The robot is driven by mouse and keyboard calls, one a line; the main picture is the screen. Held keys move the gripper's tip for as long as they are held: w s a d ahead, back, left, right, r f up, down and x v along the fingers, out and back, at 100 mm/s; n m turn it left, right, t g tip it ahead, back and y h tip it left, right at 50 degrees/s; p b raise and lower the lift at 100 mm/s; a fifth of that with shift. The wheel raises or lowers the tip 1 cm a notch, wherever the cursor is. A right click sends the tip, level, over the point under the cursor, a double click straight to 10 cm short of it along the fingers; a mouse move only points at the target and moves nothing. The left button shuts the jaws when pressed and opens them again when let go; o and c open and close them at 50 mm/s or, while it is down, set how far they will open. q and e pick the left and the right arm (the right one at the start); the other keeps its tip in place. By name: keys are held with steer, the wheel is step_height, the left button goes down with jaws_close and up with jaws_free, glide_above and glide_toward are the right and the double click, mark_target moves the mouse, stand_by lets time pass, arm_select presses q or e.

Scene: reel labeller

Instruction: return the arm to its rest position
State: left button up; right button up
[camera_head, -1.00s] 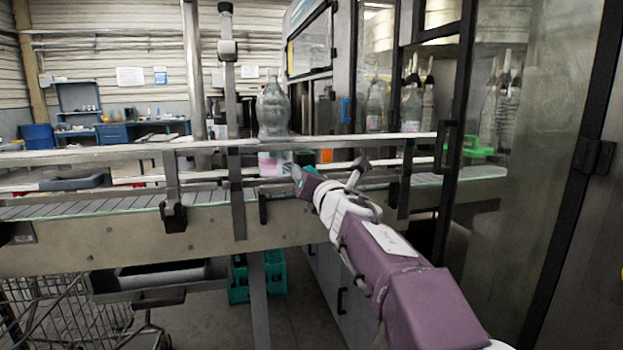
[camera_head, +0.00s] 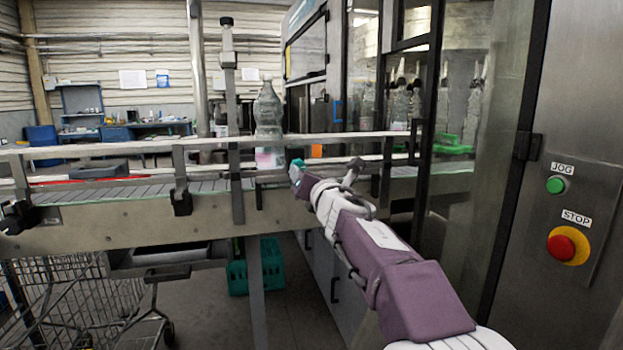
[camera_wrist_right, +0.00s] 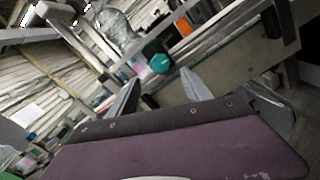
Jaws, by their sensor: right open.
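My right arm reaches in from the lower right of the head view, with its purple and white links stretched toward the conveyor. My right gripper (camera_head: 299,170) is at the arm's far end, in front of the conveyor's rails. In the right wrist view its two grey fingers (camera_wrist_right: 158,95) are apart with nothing between them. A clear bottle (camera_head: 268,128) with a pinkish label stands upright on the conveyor behind the gripper. The bottle also shows tilted in the right wrist view (camera_wrist_right: 118,32). My left gripper is in neither view.
The conveyor frame (camera_head: 130,228) with metal guard rails crosses the front. A glass-doored machine stands behind on the right. A panel with a green JOG button (camera_head: 555,185) and a red STOP button (camera_head: 563,246) is at far right. A wire cart (camera_head: 75,305) and teal crate (camera_head: 262,270) are below.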

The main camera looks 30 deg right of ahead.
steer(key=s+a+f+m+g+y, duration=0.1)
steer(key=a+f+m+g, duration=0.3)
steer(key=f, duration=0.7)
steer(key=a+f+m+g+y, duration=0.1)
steer(key=a+f+m+y, duration=0.1)
steer(key=a+f, duration=0.65)
steer(key=s+a+f+m+g+y, duration=0.15)
steer(key=s+f+m+g, duration=0.95)
steer(key=s+f+m, duration=1.35)
step_height(320, 180, up, 21)
steer(key=s+n+p, duration=0.1)
steer(key=s+p, duration=0.1)
steer(key=p, duration=2.1)
steer(key=shift+s+a+f+n, duration=0.15)
steer(key=shift+a+f+n, duration=0.05)
steer(key=shift+a+n, duration=0.2)
